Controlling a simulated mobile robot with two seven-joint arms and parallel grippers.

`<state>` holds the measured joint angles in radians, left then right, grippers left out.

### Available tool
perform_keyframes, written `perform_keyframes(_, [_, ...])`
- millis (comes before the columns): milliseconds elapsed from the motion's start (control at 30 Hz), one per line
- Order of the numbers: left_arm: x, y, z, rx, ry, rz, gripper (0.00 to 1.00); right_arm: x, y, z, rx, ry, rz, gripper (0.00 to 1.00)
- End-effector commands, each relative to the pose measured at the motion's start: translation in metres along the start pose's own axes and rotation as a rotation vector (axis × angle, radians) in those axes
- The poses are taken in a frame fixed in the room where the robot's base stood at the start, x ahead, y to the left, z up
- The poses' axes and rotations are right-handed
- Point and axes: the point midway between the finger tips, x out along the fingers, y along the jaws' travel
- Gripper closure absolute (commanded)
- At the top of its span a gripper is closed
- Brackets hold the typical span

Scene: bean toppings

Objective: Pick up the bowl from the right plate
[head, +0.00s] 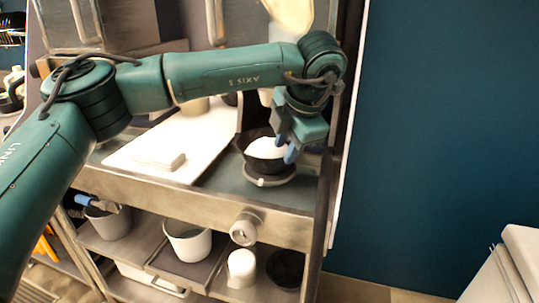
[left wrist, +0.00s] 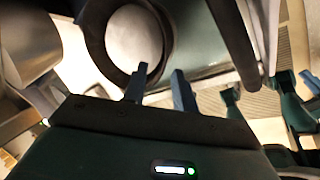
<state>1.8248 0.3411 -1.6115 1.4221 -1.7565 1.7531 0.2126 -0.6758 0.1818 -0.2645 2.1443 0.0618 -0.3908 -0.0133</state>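A dark bowl (head: 263,150) with white contents sits on the right plate (head: 268,181), a dark round plate on the counter. My left gripper (head: 291,143) is at the bowl's right side, pointing down, with its blue fingers near the rim. In the left wrist view the bowl (left wrist: 97,38) is at the top, and the fingers (left wrist: 160,88) are apart. One fingertip overlaps the bowl's near rim in the picture and the other is outside it. I cannot tell whether either finger touches the rim. My right gripper is not in view.
A white board (head: 185,138) with a pale block (head: 158,161) lies left of the bowl. A lower shelf holds a white pot (head: 188,243), a white jar (head: 241,267) and a dark bowl (head: 285,268). A post stands just right of the plate. A blue wall is beyond.

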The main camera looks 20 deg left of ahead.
Motion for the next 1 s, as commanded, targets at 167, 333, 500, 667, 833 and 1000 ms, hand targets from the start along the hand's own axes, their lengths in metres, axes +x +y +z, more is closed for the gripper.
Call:
perform_keyframes(167, [0.015,0.000,0.000,0.001,0.000,-0.002,0.72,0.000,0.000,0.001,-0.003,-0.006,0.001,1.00])
perform_keyframes(333, [0.032,-0.002,0.002,0.002,0.003,-0.003,0.72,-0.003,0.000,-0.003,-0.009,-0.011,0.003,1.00])
perform_keyframes(500, [0.058,-0.003,0.004,0.001,0.001,-0.003,0.72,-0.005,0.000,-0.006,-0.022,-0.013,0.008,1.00])
perform_keyframes(667, [0.068,-0.003,0.005,0.001,-0.001,-0.003,0.72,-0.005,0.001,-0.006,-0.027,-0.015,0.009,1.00])
perform_keyframes(833, [0.068,-0.003,0.005,0.001,-0.001,-0.002,0.72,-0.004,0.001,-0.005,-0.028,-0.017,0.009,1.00])
perform_keyframes(1000, [0.068,-0.003,0.005,0.001,-0.001,-0.002,0.84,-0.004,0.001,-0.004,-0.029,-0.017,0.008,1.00])
